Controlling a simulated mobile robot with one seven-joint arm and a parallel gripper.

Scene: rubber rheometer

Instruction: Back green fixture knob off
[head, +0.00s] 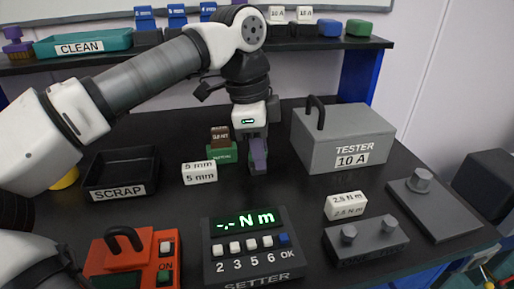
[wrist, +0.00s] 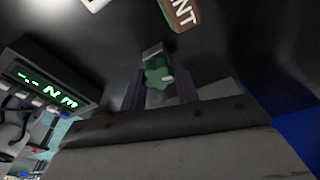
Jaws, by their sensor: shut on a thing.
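The green fixture (head: 222,153) stands on the black table, left of my gripper (head: 258,158), with a brown labelled block (head: 220,136) on it. My gripper points down, close to the right side of the fixture. In the wrist view a green lobed knob (wrist: 156,75) sits between the fingers of my gripper (wrist: 160,90), which are shut on it. A small grey piece (wrist: 152,52) shows just beyond the knob. The brown block (wrist: 182,10) is at the top edge there. In the head view the finger hides the knob, and I cannot tell how it meets the fixture.
The grey tester (head: 345,138) stands to the right. The black scrap tray (head: 122,173) is at left. The setter (head: 250,262) reads "-.- N m" at the front.

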